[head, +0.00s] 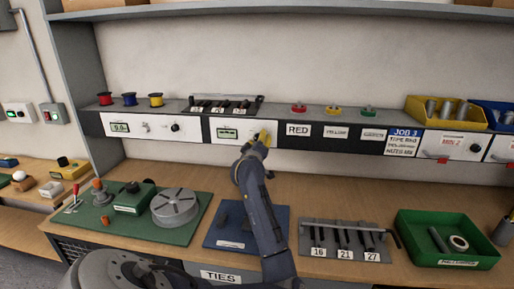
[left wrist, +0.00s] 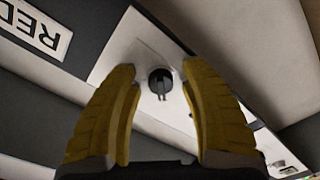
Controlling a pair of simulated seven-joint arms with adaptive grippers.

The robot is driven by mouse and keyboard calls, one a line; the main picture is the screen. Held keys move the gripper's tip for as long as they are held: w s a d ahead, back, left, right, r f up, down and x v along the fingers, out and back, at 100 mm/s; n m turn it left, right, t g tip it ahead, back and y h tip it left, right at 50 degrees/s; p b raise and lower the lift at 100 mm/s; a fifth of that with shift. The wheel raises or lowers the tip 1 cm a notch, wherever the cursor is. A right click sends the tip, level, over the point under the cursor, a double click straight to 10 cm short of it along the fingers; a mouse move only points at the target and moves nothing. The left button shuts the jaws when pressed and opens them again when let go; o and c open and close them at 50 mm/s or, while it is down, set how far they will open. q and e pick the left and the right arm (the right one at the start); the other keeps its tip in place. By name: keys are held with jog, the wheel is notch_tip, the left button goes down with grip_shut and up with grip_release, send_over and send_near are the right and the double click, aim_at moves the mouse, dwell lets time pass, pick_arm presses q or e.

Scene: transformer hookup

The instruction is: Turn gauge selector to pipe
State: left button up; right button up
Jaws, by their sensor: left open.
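The gauge selector, a round black knob with a pointer bar (left wrist: 160,80), sits on a white panel in the left wrist view. Its bar points toward the bottom of that picture. In the head view the white gauge panel (head: 222,122) with a small green display is on the shelf front, and my gripper hides the knob. My left gripper (head: 263,138) is in front of the panel's right part. In the left wrist view its yellow fingers (left wrist: 158,68) are open and appear on either side of the knob, with nothing held. The right gripper is not in view.
A similar white panel (head: 138,126) with a knob is to the left. A RED label (head: 298,130) is just right of the gripper. Below are a green fixture board (head: 150,232), a blue mat (head: 222,238), a tool rack (head: 345,262) and a green tray (head: 410,258).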

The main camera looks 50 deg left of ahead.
pick_arm(q)
jog(key=v, duration=1.1)
jog(key=shift+s+d, duration=0.15)
jog(key=shift+d, duration=0.05)
